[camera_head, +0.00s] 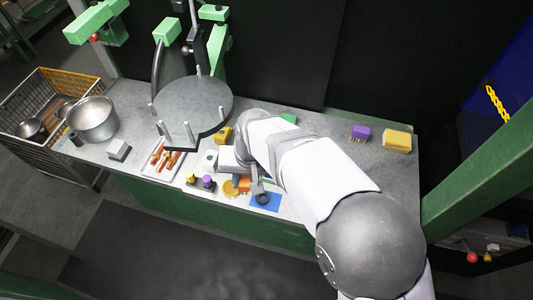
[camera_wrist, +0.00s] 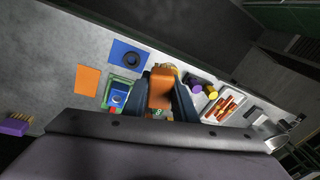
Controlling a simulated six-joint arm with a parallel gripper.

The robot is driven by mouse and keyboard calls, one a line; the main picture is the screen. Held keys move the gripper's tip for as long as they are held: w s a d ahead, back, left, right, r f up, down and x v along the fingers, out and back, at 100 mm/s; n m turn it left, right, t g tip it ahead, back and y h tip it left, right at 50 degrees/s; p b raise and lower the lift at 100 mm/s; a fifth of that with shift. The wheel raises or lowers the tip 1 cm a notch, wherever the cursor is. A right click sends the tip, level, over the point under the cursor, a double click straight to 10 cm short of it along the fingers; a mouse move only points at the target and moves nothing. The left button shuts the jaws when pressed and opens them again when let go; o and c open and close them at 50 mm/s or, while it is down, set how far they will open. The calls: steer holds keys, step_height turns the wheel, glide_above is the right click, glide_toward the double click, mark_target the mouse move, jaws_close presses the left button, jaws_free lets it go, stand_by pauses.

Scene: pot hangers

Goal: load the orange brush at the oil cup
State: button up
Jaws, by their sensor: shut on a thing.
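My gripper (camera_wrist: 163,82) is shut on the orange brush (camera_wrist: 160,92), whose orange block shows between the two dark fingers in the wrist view. In the head view the brush (camera_head: 244,184) shows as an orange block beside my wrist, over the front of the counter. A round amber thing (camera_head: 230,188), which looks like the oil cup, is just left of the brush in that view. In the wrist view the brush mostly hides it, with a tan part (camera_wrist: 173,67) showing behind. I cannot tell whether the bristles touch it.
A blue mat with a dark ring (camera_head: 264,199) lies right of the brush. Left are a stand with yellow and purple knobs (camera_head: 201,182), a tray of red-orange sticks (camera_head: 160,160) and a round grey table with pegs (camera_head: 192,104). A purple brush (camera_head: 360,133) stands at right.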

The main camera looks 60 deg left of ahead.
step_height(320, 180, down, 6)
steer(key=s+m+y, duration=0.1)
steer(key=s+m, duration=0.1)
steer(key=s, duration=0.1)
steer(key=shift+m+y, duration=0.4)
steer(key=shift+m, duration=0.2)
steer(key=a, duration=0.4)
steer(key=w+a, duration=0.1)
steer(key=shift+a, duration=0.4)
steer(key=shift+a+r, duration=0.1)
steer(key=shift+a, duration=0.1)
steer(key=shift+f+b, duration=1.1)
steer(key=shift+f, duration=0.4)
steer(key=shift+a+r+p, duration=0.1)
steer(key=shift+r+p, duration=0.05)
steer(key=shift+p, duration=1.05)
steer(key=shift+a+f+h, duration=0.15)
steer(key=shift+f+h, duration=0.05)
steer(key=shift+h, duration=0.2)
